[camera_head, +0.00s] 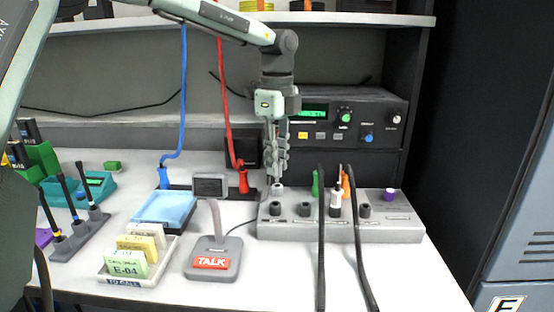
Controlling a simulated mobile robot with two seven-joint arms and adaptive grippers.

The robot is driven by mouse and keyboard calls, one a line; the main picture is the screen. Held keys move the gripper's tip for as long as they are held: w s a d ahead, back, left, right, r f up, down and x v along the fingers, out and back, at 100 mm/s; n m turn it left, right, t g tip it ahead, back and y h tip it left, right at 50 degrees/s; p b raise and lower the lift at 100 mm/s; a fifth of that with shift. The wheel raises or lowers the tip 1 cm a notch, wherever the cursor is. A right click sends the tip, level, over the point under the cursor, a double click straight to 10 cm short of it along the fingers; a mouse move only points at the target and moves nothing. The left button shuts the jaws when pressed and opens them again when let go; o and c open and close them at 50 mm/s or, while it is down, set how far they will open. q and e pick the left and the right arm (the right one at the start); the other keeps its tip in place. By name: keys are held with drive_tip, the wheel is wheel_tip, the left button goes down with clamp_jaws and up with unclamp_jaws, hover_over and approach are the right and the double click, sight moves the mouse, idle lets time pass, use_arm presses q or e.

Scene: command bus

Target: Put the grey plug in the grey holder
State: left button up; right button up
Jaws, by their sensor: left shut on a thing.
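My left gripper (277,177) reaches down from the upper left and is shut over the back left of a grey socket box (395,236). A small grey piece (277,188), which looks like the grey plug, shows at its fingertips; the fingers hide most of it. I cannot tell whether it touches the box. The box carries dark grey round sockets (305,209), and green (316,183), orange (346,182), white-and-black (336,203) and purple (389,195) pieces. Which part is the grey holder is not clear. My right gripper is not in view.
Two black cables (321,250) cross the box's front. A TALK microphone base (213,260), card tray (132,270) and blue tray (165,209) stand left. Blue (184,90) and red (224,90) cords hang behind. A radio unit (350,118) stands at the back.

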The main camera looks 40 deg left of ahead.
use_arm(q)
drive_tip(key=shift+f+b, duration=0.15)
drive_tip(key=shift+b, duration=0.6)
idle(1.2)
drive_tip(key=shift+f+b, duration=1.15)
drive_tip(key=shift+b, duration=0.15)
idle(0.8)
idle(0.5)
drive_tip(key=o, duration=1)
drive_tip(key=shift+r, duration=0.15)
drive_tip(key=shift+r+p, duration=2.8)
drive_tip(key=shift+r, duration=1.15)
